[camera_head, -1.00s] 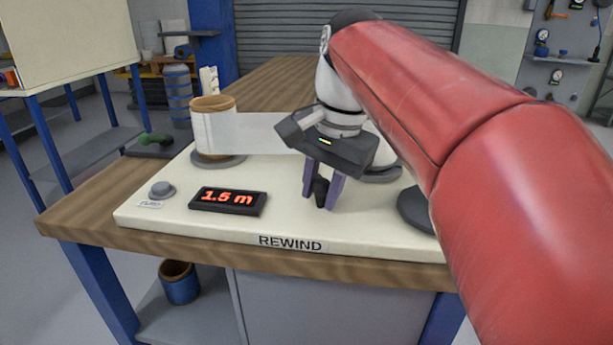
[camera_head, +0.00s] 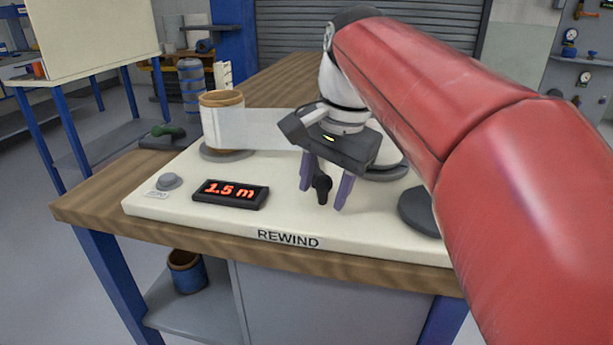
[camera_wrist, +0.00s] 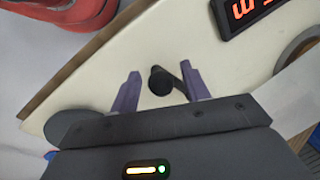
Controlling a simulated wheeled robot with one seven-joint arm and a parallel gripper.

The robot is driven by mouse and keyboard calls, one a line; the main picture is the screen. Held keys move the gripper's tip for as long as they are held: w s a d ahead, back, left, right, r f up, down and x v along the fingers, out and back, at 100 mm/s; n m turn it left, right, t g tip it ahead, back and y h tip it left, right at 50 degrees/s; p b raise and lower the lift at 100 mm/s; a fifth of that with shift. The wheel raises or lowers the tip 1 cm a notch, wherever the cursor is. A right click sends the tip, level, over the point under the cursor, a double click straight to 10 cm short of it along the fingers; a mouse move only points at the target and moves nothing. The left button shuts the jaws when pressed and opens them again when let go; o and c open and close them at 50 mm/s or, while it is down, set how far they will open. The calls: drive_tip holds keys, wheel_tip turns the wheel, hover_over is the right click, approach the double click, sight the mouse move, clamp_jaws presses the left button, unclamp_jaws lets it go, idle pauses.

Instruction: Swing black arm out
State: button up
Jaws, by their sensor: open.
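The black arm (camera_head: 321,187) shows as a short dark piece with a rounded end above the cream REWIND panel (camera_head: 180,218). In the wrist view, its round black end (camera_wrist: 160,82) faces the camera, and a dark bar runs from it toward the right finger and under the gripper. My gripper (camera_head: 323,198) is open, with one purple finger on each side of the black arm. The wrist view shows gaps between its round end and both fingers of my gripper (camera_wrist: 160,70). The arm's far end is hidden.
A film roll (camera_head: 223,125) stands on the left, with a pale film strip (camera_head: 270,130) running right behind my gripper. A red 1.5 m display (camera_head: 230,194) and a grey button (camera_head: 169,181) lie left. A dark disc (camera_head: 420,212) is right, partly hidden by my arm.

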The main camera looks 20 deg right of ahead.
wheel_tip(320, 180, up, 8)
drive_tip(key=s+p, duration=0.1)
drive_tip(key=shift+d+f, duration=0.15)
drive_tip(key=shift+d, duration=0.3)
drive_tip(key=shift+s, duration=0.15)
